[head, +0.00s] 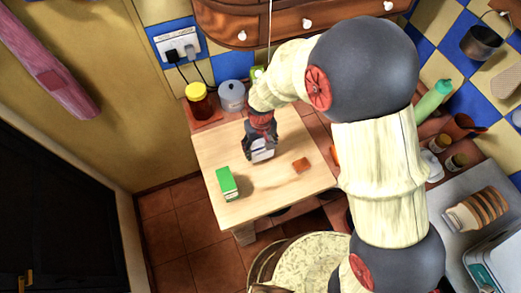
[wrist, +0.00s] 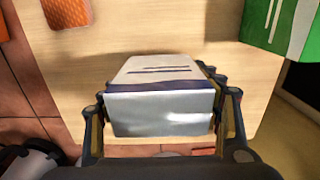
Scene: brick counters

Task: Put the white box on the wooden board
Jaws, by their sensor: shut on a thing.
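My gripper (head: 261,149) is shut on the white box (head: 263,154), above or at the wooden board (head: 233,147). In the wrist view the white box (wrist: 160,98) has a dark blue band and stripes, and it sits between my two fingers (wrist: 160,110). The pale wooden board (wrist: 190,30) fills much of the background behind it. I cannot tell whether the box touches the board.
A green box (head: 228,183) stands at the board's front left, and an orange-brown block (head: 301,165) lies to the right. A jar with a yellow lid (head: 199,100) and a grey canister (head: 231,95) stand behind the board.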

